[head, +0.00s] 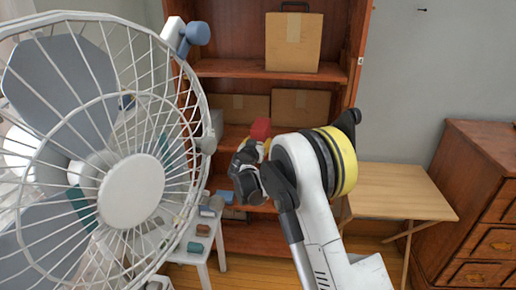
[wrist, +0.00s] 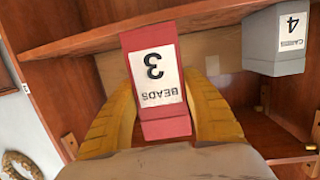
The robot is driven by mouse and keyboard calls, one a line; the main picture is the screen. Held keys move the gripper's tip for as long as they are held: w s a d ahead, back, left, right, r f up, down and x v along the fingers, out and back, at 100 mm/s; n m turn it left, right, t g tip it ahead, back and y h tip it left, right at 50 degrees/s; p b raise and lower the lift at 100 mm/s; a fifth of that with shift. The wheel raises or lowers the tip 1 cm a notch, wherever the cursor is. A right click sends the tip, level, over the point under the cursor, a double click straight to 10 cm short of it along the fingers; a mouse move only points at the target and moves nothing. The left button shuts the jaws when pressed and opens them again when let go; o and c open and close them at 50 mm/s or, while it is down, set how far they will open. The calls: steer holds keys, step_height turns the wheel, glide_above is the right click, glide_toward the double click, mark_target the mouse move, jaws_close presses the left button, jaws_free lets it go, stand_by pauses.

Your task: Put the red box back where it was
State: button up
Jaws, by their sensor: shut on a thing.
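The red box (wrist: 152,85) has a white label reading "BEADS 3", which appears upside down in the wrist view. My gripper (wrist: 163,105) has its two yellow fingers shut on the sides of the red box. In the head view the red box (head: 261,129) shows at the tip of my gripper (head: 263,146), in front of the brown shelf unit (head: 225,68). Behind it in the wrist view are a shelf board (wrist: 85,42) and a cardboard box (wrist: 117,75). I cannot tell whether the red box touches the shelf.
A grey box (wrist: 277,45) labelled "CARDS 4" is right of the red box in the wrist view. A large fan (head: 135,190) fills the head view's left. A white stool (head: 205,243) holds several small items. A folding table (head: 400,190) and dresser (head: 475,200) stand right.

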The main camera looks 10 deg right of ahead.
steer(key=x, duration=0.7)
steer(key=a+r+x, duration=0.1)
steer(key=x, duration=0.3)
steer(key=shift+w+b, duration=0.3)
steer(key=shift+b, duration=0.05)
steer(key=shift+f, duration=0.45)
steer(key=o, duration=1.3)
steer(key=shift+s, duration=0.15)
